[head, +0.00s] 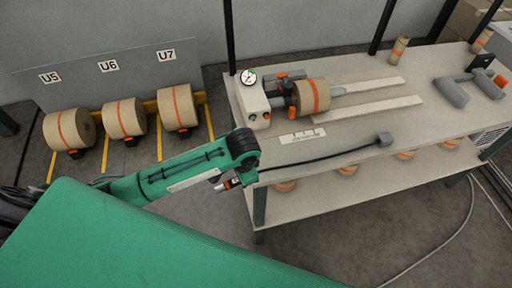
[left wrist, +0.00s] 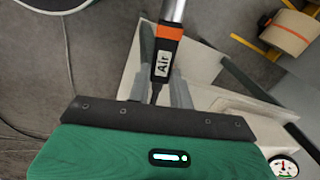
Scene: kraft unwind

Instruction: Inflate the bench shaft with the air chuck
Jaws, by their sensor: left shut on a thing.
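The air chuck (left wrist: 164,64), black and orange with an "Air" label and a metal end, is between the fingers of my left gripper (left wrist: 162,75), which is shut on it. In the head view my left gripper (head: 226,180) is at the bench's left front edge, with the orange of the chuck (head: 233,183) just showing. The chuck is apart from the shaft. My right gripper is not in view.
Rolls (head: 125,118) stand at the left under U5, U6 and U7. Dark posts (head: 229,35) rise at the bench's back. A grey tool (head: 455,91) lies at the right.

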